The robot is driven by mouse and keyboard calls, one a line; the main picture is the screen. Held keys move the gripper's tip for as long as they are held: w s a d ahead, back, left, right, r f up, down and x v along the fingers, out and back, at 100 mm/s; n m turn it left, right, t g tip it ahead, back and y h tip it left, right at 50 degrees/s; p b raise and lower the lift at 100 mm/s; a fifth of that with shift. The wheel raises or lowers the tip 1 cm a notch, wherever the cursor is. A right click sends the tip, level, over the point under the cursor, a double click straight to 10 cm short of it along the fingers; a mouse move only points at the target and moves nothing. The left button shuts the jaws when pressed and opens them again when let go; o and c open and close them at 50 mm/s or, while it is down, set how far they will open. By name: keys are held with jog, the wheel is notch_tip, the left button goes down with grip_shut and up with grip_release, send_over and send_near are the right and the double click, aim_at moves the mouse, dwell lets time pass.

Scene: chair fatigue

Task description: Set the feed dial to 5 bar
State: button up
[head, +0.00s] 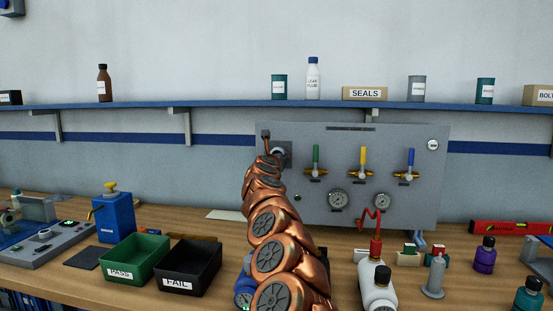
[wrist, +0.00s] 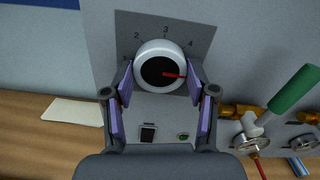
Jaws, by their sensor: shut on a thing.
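The feed dial (wrist: 160,47) is a round white knob with a black face and a red pointer, on a grey panel (head: 420,145). In the wrist view its scale shows 2, 3 and 4 along the top. The pointer points right and slightly down, past the 4, towards the right finger. Any mark there is hidden by that finger. My gripper (wrist: 160,82) is shut on the dial, with one purple pad on each side. In the head view my copper arm and gripper (head: 268,143) cover much of the dial at the panel's upper left.
Valves with green (head: 316,155), yellow (head: 363,156) and blue (head: 411,158) handles stick out right of the dial. Two gauges (head: 338,199) (head: 382,201) sit below them. A shelf (head: 230,103) runs above. Green (head: 135,256) and black (head: 190,267) bins stand on the bench.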

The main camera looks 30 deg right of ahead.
jog(key=shift+f, duration=0.15)
jog(key=o, duration=1.2)
jog(key=shift+c, duration=0.2)
jog(key=v, duration=1.2)
dwell(0.8)
